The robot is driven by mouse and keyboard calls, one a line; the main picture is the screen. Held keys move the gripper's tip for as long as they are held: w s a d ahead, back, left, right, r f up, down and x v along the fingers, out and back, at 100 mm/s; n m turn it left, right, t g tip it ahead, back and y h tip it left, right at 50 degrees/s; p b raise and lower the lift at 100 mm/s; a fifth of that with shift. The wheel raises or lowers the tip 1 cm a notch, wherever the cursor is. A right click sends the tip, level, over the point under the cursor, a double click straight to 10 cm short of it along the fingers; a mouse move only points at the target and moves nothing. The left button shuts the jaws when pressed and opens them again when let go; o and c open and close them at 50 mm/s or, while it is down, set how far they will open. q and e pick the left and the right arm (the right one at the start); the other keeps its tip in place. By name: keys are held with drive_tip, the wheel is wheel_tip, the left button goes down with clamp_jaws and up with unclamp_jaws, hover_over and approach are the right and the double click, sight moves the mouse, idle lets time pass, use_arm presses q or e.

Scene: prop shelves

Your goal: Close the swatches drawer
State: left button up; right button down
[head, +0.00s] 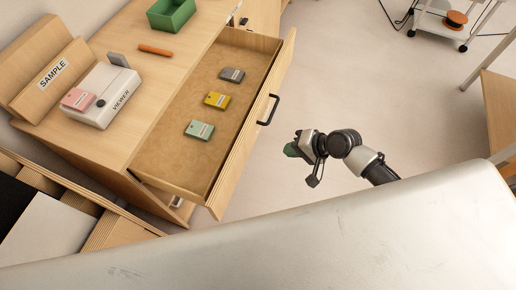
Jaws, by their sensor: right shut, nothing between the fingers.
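The swatches drawer (190,151) is pulled out of the wooden cabinet, its tan inside in view. In it lie a grey swatch (232,75), a yellow swatch (217,100) and a green swatch (199,130). Its front panel (252,128) carries a black bar handle (269,110). My right gripper (291,150) is to the right of the drawer front, apart from it and a little below the handle in the picture. It looks shut with nothing held. My left gripper is not in view.
On the cabinet top are a white viewer box (103,95) with a pink swatch (77,98), an orange marker (155,50), a green bin (171,14) and a SAMPLE box (52,72). A white cart (440,22) stands at the upper right. Floor right of the drawer is clear.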

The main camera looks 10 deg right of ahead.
sight(249, 149)
drive_tip(key=x, duration=0.3)
drive_tip(key=r+x, duration=0.1)
drive_tip(key=x, duration=0.3)
drive_tip(key=w+a+x, duration=0.1)
drive_tip(key=x, duration=0.3)
drive_tip(key=shift+a+r+p, duration=0.1)
drive_tip(key=shift+a+p, duration=0.1)
drive_tip(key=shift+p, duration=0.1)
drive_tip(key=shift+w+a, duration=0.35)
drive_tip(key=shift+a, duration=0.1)
drive_tip(key=shift+a, duration=0.1)
